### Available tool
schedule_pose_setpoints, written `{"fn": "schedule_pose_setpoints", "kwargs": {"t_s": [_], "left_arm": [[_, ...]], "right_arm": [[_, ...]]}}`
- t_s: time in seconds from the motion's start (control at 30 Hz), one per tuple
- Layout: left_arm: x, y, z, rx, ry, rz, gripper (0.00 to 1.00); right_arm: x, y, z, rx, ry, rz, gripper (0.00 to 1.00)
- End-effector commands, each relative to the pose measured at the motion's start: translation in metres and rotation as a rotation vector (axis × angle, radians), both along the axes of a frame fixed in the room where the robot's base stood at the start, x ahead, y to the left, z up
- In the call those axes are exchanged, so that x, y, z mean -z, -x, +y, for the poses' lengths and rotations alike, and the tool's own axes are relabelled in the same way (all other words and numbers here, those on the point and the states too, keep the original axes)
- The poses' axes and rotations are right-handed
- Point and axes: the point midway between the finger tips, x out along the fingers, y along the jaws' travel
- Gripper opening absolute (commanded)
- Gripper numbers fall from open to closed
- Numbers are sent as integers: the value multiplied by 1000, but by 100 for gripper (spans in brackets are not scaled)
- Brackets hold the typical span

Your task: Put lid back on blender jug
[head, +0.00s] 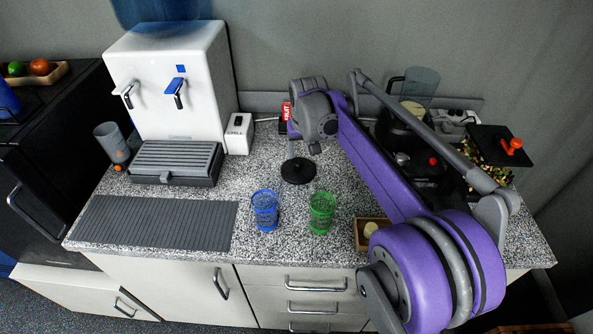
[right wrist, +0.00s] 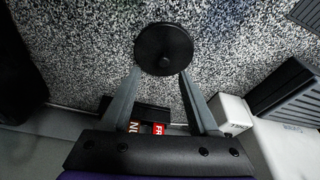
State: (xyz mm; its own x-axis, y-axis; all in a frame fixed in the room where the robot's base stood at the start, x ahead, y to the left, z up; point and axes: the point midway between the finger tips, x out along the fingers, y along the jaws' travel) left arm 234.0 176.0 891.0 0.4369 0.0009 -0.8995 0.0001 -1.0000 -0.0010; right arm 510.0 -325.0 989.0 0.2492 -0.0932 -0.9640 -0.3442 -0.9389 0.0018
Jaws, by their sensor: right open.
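The lid is a round black disc with a small central knob. It lies on the speckled counter in the head view (head: 298,172) and also shows in the right wrist view (right wrist: 163,48). My right gripper (head: 297,153) points down over the lid. In the right wrist view its two fingers (right wrist: 160,74) are apart, with the lid at their tips; I cannot tell whether they touch it. The blender jug (head: 423,80) is clear grey with a dark handle, at the back right, partly hidden behind my purple right arm. My left gripper is not in view.
A white water dispenser (head: 165,80) and its grey drip tray (head: 172,160) stand left. A blue glass (head: 265,210) and green glass (head: 322,212) stand near the front edge. A small white box (head: 239,133) and a red-labelled item (head: 286,112) are at the back.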

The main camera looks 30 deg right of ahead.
Motion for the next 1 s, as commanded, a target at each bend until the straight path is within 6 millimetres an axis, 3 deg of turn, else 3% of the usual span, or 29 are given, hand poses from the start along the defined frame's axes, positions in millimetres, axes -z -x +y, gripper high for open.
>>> {"fn": "schedule_pose_setpoints", "kwargs": {"t_s": [0.5, 0.8, 0.83, 1.0], "left_arm": [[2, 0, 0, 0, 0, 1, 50], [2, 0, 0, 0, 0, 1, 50], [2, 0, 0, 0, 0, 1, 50], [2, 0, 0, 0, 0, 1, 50]], "right_arm": [[56, -19, -1, 1, -2, -2, 61], [62, -21, -2, 2, -2, -2, 61], [62, -21, -2, 2, -2, -2, 59], [62, -21, -2, 2, -2, -2, 28]]}}
